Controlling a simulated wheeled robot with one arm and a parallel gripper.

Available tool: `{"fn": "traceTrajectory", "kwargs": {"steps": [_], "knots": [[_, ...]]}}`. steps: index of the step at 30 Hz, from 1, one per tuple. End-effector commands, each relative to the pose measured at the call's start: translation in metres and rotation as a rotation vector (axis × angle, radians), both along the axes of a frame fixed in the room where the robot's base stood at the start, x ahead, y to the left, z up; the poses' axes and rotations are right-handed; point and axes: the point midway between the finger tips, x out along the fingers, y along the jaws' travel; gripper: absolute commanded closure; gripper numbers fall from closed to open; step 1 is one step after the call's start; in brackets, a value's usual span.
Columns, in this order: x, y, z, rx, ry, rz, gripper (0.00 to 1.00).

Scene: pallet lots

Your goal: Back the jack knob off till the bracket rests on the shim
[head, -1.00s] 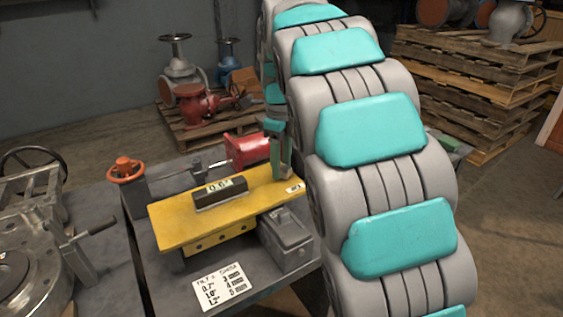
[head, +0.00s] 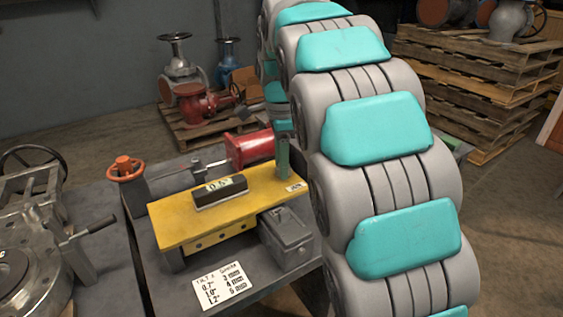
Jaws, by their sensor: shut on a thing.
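The yellow bracket (head: 170,222) is a long plate on the grey bench, with a dark digital level (head: 220,192) on top. Its small readout seems to show 0.6, though it is hard to read. My gripper (head: 283,150) is at the bracket's far right end, upright and partly covered by my own arm. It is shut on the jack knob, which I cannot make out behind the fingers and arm. The shim is not visible, so I cannot tell whether the bracket touches it.
A white card (head: 222,286) lists tilts against shims. A grey box (head: 286,238) stands before the bracket. An orange handwheel (head: 126,168) and a red cylinder (head: 249,147) stand behind it. A metal flanged fixture (head: 40,230) is at left. Stacked pallets (head: 480,85) stand at back right.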

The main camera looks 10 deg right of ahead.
Motion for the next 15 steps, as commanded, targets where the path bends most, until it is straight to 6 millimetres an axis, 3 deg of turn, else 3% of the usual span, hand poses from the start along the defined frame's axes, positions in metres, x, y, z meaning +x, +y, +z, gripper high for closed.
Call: {"fn": "traceTrajectory", "kwargs": {"steps": [15], "knots": [[-0.0016, -0.0002, 0.0007, -0.003, 0.001, 0.492, 1.00]]}}
